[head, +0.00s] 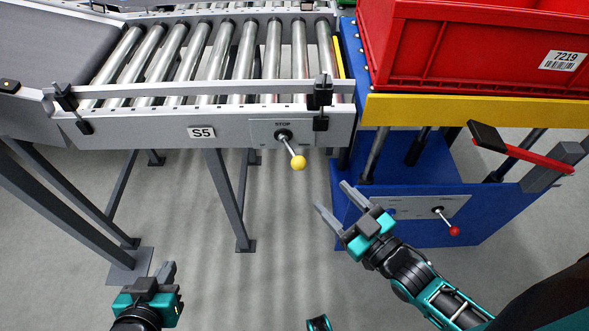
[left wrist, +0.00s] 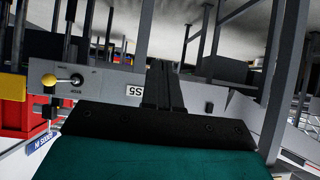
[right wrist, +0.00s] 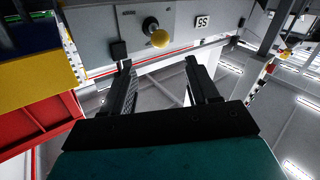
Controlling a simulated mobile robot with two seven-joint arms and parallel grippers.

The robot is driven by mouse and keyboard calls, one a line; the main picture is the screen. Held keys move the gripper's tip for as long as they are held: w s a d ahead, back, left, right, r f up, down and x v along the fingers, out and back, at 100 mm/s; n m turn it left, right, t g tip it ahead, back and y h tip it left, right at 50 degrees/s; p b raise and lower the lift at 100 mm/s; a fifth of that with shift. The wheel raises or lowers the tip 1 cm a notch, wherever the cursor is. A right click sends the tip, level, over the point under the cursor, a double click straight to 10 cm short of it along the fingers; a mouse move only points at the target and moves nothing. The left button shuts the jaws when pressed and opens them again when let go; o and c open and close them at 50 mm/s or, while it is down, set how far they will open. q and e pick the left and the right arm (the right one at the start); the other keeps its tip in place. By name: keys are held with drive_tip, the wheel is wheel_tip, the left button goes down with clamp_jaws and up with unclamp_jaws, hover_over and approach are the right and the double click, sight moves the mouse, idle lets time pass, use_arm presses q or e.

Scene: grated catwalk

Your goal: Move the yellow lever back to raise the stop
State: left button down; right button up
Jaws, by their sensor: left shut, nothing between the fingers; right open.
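The yellow lever (head: 298,162) hangs from a pivot on the STOP plate (head: 262,133) at the conveyor's front right, its ball knob pointing down and slightly right. Its knob also shows in the left wrist view (left wrist: 48,79) and in the right wrist view (right wrist: 160,39). A yellow strip (head: 338,57) stands at the conveyor's right end. My right gripper (head: 331,196) is open and empty, below and right of the knob in the head view, apart from it. In the right wrist view the knob shows between and beyond the fingers. My left gripper (head: 167,270) is shut and empty, low at the left.
The roller conveyor (head: 190,101) stands on grey legs. Right of it is a blue lift (head: 345,215) bearing a red crate (head: 450,50), with a red-knobbed lever (head: 454,230) near my right arm and a black-padded red pedal (head: 530,155). Open floor lies below the conveyor.

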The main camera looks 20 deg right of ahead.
sight(303, 168)
drive_tip(key=b+x, duration=0.1)
drive_tip(key=x, duration=1.1)
drive_tip(key=shift+w+a, duration=0.2)
drive_tip(key=shift+w, duration=0.1)
drive_tip(key=shift+c, duration=0.3)
drive_tip(key=c, duration=0.9)
